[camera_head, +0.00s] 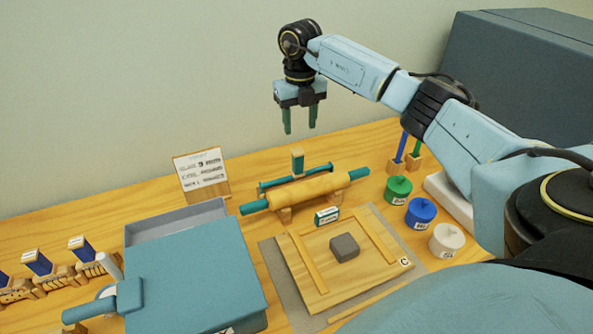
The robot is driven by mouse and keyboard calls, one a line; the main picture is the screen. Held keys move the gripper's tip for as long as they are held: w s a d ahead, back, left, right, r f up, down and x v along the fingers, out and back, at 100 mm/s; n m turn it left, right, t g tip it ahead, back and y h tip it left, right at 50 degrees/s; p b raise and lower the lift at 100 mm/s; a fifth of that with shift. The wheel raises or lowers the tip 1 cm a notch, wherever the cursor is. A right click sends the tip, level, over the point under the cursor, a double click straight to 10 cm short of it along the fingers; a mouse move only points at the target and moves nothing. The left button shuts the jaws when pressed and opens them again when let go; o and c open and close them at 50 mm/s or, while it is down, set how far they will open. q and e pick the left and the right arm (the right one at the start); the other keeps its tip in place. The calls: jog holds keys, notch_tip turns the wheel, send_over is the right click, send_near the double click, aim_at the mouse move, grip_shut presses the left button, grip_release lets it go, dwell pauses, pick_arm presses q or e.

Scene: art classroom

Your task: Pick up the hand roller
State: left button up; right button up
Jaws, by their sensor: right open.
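The hand roller (308,190) is a yellow wooden cylinder with teal handles at both ends. It lies across a small wooden cradle in the middle of the table, tilted up to the right in the picture. My right gripper (300,126) is open and empty, with its two teal fingers pointing down. It hangs in the air above and behind the roller, clear of it. My left gripper is not in view.
In front lies a wooden board (334,279) with a grey block (344,247). Green, blue and white pots (421,211) stand right; a large blue box (195,285) stands left.

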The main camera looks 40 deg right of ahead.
aim_at(298, 151)
jog(key=f, duration=1)
jog(key=shift+w+a+f+b, duration=0.15)
jog(key=shift+w+f+b, duration=0.1)
jog(key=shift+b, duration=0.1)
jog(key=shift+r, duration=0.15)
grip_shut()
